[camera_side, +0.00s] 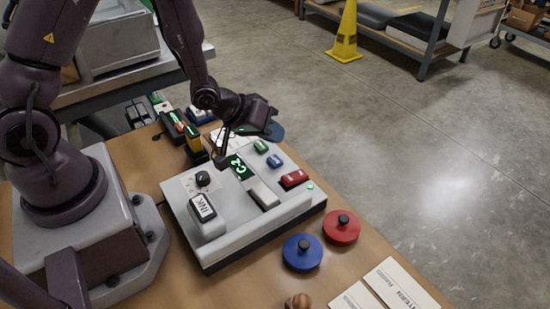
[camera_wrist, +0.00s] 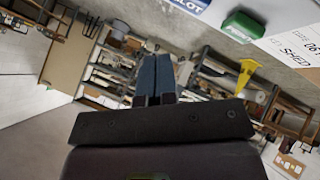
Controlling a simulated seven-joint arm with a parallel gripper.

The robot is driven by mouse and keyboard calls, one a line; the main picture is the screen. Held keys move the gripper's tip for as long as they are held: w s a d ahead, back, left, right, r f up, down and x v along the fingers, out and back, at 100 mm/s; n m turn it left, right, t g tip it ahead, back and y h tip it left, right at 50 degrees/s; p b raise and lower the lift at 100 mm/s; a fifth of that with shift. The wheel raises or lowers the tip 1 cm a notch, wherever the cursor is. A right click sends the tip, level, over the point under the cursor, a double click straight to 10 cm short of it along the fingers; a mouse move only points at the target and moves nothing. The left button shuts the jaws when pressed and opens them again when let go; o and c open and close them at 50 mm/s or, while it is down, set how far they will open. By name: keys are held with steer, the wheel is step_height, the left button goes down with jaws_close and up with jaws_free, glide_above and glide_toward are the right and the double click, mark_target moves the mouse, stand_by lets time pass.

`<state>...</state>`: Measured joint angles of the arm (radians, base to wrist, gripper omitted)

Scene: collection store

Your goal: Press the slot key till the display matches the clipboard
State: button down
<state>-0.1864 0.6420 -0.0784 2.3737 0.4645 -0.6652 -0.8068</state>
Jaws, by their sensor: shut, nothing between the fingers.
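The grey machine (camera_side: 240,236) on the bench has a dark display (camera_side: 238,167) with green characters that look like "C-2". A blue key (camera_side: 276,160) sits between a green key (camera_side: 261,146) and a red key (camera_side: 293,178). In the wrist view the blue key (camera_wrist: 193,4), lettered "SLOT", is cut off at the top, beside the green key (camera_wrist: 241,27). My gripper (camera_side: 274,130) is shut and empty, tilted outward beyond the keys, apart from them; its fingers show in the wrist view (camera_wrist: 155,70). I cannot make out a clipboard for certain.
A black knob (camera_side: 203,178) and an INK block (camera_side: 203,207) are on the machine. Blue (camera_side: 302,252) and red (camera_side: 341,228) discs and cards (camera_side: 402,287) lie in front.

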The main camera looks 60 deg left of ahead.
mark_target(273, 158)
steer(key=shift+r, duration=1)
stand_by(1.8)
step_height(273, 158, up, 4)
steer(key=shift+f, duration=0.1)
steer(key=shift+f, duration=0.15)
steer(key=shift+f, duration=4.3)
steer(key=shift+f, duration=0.4)
